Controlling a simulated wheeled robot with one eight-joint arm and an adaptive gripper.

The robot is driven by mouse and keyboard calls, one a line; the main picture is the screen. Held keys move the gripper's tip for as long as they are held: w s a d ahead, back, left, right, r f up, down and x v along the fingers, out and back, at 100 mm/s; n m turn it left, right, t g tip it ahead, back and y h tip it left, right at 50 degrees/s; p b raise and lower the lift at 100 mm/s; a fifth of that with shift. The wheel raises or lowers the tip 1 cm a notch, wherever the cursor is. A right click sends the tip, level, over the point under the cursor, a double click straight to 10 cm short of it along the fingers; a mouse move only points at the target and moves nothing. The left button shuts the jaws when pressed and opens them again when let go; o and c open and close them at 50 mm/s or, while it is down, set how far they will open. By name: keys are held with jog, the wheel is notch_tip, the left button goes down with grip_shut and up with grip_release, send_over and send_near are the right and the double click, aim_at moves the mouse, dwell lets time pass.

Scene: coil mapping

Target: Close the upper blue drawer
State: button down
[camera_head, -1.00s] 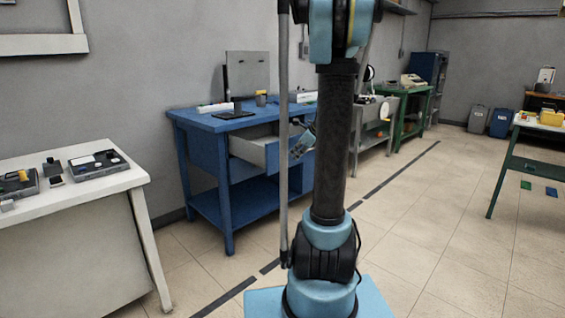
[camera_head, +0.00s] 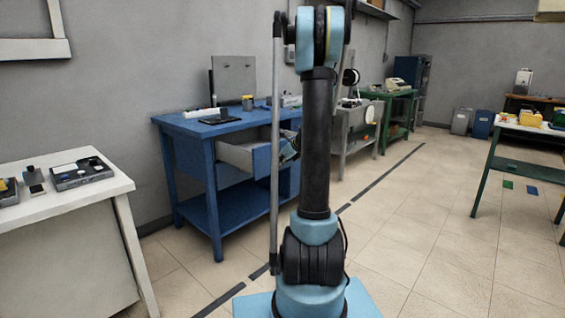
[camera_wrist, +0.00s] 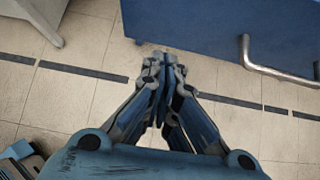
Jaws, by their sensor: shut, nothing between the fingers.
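The upper blue drawer (camera_head: 262,159) of the blue workbench stands pulled out, its pale inner side showing. Its blue front is partly hidden behind my arm's thin rod. In the wrist view the blue drawer front (camera_wrist: 200,25) fills the top, with a metal bar handle (camera_wrist: 272,68) at the right. My gripper (camera_wrist: 162,62) is shut and empty, its fingertips at the lower edge of the drawer front, left of the handle. I cannot tell whether they touch it. In the head view my gripper (camera_head: 289,150) is just right of the drawer front, partly hidden by my arm.
The blue workbench (camera_head: 196,128) has a lower shelf and carries a dark flat device and a monitor-like panel. A white table (camera_head: 70,200) stands at the left. A grey bench and a green table stand beyond.

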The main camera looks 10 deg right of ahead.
aim_at(265, 169)
jog(key=shift+w+a+f, duration=0.3)
jog(key=shift+w+a, duration=0.3)
jog(key=shift+w, duration=0.2)
jog(key=shift+w+a+f, duration=0.3)
jog(key=shift+w+a, duration=0.25)
jog(key=shift+w, duration=0.2)
jog(key=shift+w+a+f, duration=0.3)
jog(key=shift+w+a, duration=0.3)
jog(key=shift+w, duration=0.2)
